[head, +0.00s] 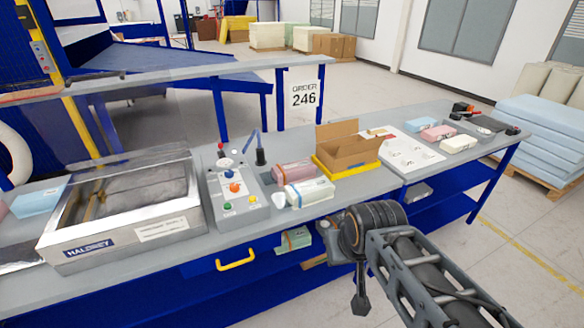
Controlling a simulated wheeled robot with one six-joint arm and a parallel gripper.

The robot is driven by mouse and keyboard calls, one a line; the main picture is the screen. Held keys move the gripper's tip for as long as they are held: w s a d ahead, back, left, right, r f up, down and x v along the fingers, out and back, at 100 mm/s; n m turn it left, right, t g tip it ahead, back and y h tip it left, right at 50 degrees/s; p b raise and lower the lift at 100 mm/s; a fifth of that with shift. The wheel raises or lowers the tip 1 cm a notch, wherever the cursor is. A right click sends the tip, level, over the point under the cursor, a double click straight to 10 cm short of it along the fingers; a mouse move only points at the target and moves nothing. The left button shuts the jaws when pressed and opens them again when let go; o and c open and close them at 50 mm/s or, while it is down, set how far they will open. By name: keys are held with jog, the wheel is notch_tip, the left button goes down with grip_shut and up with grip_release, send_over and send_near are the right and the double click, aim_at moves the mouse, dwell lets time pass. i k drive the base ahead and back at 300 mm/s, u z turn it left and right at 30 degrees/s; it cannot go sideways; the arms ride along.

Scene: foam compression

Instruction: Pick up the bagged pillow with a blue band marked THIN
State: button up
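A white bagged pillow (309,192) with a bluish-green band lies on the grey bench, right of the control panel; its lettering is too small to read. A pink bagged pillow (293,173) lies just behind it. Several more bagged pieces lie at the right end: a blue one (420,124), a pink one (438,133) and a cream one (459,144). Which one is marked THIN I cannot read. My gripper (360,303) hangs at the end of my arm, in front of the bench and apart from the pillows. Its fingers are too small to judge.
An open cardboard box (347,148) stands in a yellow tray (347,170) right of the pillows. A control panel (233,190) and a metal press box (125,205) stand to the left. A drawer with a yellow handle (236,261) is below. An order sign (304,93) hangs behind.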

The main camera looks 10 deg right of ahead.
aim_at(297, 196)
jog(key=z, duration=1.35)
jog(key=i, duration=1.75)
jog(key=u, duration=2.85)
